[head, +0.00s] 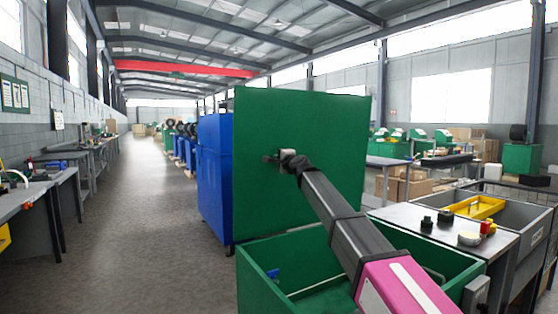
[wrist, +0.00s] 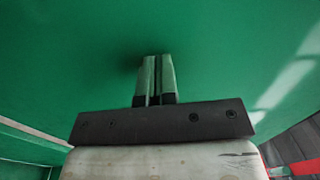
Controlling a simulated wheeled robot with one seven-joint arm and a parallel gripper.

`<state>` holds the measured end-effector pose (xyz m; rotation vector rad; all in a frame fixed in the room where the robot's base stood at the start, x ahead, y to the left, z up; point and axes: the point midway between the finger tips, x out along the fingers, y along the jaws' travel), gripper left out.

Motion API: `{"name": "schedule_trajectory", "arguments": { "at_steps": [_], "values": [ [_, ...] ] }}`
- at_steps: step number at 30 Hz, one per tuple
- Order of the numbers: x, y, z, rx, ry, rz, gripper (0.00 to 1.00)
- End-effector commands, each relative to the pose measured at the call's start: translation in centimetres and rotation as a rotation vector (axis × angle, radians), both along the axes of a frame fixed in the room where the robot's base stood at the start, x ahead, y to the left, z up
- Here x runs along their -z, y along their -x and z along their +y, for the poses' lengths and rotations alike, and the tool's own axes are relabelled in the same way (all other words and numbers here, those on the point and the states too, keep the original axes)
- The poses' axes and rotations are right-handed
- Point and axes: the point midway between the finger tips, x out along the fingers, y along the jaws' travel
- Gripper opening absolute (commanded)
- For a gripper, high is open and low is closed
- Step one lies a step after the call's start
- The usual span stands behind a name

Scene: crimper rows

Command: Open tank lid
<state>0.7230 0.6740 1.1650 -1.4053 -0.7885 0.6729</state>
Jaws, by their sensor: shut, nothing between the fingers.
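The green tank (head: 262,268) stands at the front with its top open, and I see into its inside. Its green lid (head: 325,120) stands about upright above the tank's back edge. The lid's green face (wrist: 60,50) fills most of the wrist view. My gripper (head: 268,158) is at the left part of the lid's near face, with my arm reaching over the tank. In the wrist view my gripper (wrist: 153,72) is shut and empty, fingertips pointing at the lid. I cannot tell whether they touch it.
A blue cabinet (head: 214,175) stands behind the lid to the left. A grey bench (head: 445,222) with small parts and a yellow tray (head: 478,208) is close on the right. Workbenches (head: 40,190) line the left wall. The grey aisle floor (head: 160,230) is clear.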

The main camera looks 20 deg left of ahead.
Motion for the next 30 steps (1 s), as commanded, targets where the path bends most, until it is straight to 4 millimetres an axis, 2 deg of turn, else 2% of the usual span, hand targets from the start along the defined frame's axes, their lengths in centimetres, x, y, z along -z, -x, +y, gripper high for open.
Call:
{"name": "schedule_trajectory", "arguments": {
  "at_steps": [5, 12, 16, 30],
  "values": [
    [-0.2, -0.8, 1.0, -0.001, 0.0, 0.0, 0.0],
    [-0.6, -3.9, 5.1, -0.001, 0.0, 0.0, 0.0],
    [-0.4, -5.1, 6.8, 0.0, 0.0, 0.0, 0.0],
    [-0.3, -4.9, 6.7, 0.0, 0.0, 0.0, 0.0]
  ]
}}
